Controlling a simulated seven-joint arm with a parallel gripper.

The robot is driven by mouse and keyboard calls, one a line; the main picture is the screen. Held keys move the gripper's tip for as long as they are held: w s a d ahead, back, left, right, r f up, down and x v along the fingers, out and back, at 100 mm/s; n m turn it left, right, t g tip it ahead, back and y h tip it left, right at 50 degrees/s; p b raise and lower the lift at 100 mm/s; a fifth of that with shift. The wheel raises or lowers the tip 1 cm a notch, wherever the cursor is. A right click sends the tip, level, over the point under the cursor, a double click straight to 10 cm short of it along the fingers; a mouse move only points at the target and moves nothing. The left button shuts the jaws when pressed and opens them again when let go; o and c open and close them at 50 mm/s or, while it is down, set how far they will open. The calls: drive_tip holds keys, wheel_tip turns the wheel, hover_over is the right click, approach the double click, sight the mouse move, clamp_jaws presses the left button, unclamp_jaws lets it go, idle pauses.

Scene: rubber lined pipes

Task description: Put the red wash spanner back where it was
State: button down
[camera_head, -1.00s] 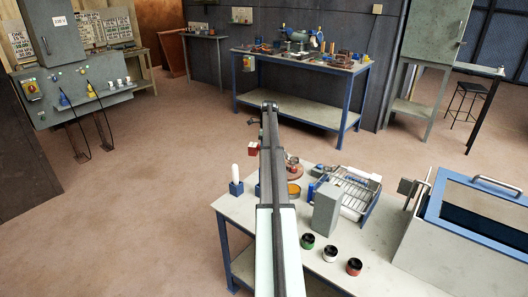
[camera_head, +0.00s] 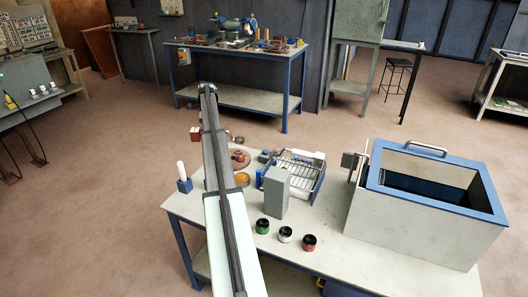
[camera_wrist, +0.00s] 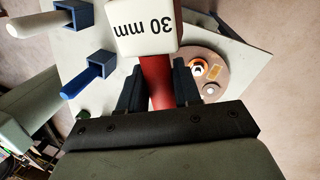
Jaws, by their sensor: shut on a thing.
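My gripper (camera_wrist: 158,88) is shut on the red handle of the red wash spanner (camera_wrist: 157,72), its black fingers on either side. A pale block marked "30 mm" (camera_wrist: 145,28) is at the spanner's far end and reads upside down in the wrist view. In the head view a red part (camera_head: 196,133) shows just left of my arm, above the table's far left corner; my arm hides the fingers there. In the wrist view a blue holder (camera_wrist: 101,61) has a blue handle (camera_wrist: 80,83). Another blue holder (camera_wrist: 79,14) has a white handle (camera_wrist: 38,28). No empty holder is clearly visible.
The worktable (camera_head: 330,250) bears a round brown board (camera_head: 240,158), a wire rack tray (camera_head: 298,168), a grey block (camera_head: 276,192), several small tins (camera_head: 286,235) and a blue-rimmed tank (camera_head: 445,205). A blue-legged bench (camera_head: 240,95) stands behind. Floor left of the table is clear.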

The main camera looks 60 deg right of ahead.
drive_tip(key=s+r+n+g, duration=0.1)
drive_tip(key=s+r+n, duration=0.15)
drive_tip(key=s, duration=1.15)
drive_tip(key=s+r+n+h, duration=0.1)
drive_tip(key=s+n, duration=0.3)
drive_tip(key=s, duration=0.9)
drive_tip(key=s+r+n+g, duration=0.1)
drive_tip(key=s+r+n, duration=0.15)
drive_tip(key=s, duration=1.15)
drive_tip(key=s+a+f+n, duration=0.1)
drive_tip(key=s+a+f, duration=0.1)
drive_tip(key=s, duration=0.4)
drive_tip(key=s+a+f+n, duration=0.1)
drive_tip(key=s+a+f, duration=0.2)
drive_tip(key=s, duration=0.3)
drive_tip(key=s+a+f+n+h, duration=0.1)
drive_tip(key=s+a+f, duration=0.1)
drive_tip(key=s+f, duration=0.2)
drive_tip(key=shift+s+a+f, duration=0.25)
drive_tip(key=shift+s, duration=0.95)
drive_tip(key=shift+f, duration=4.9)
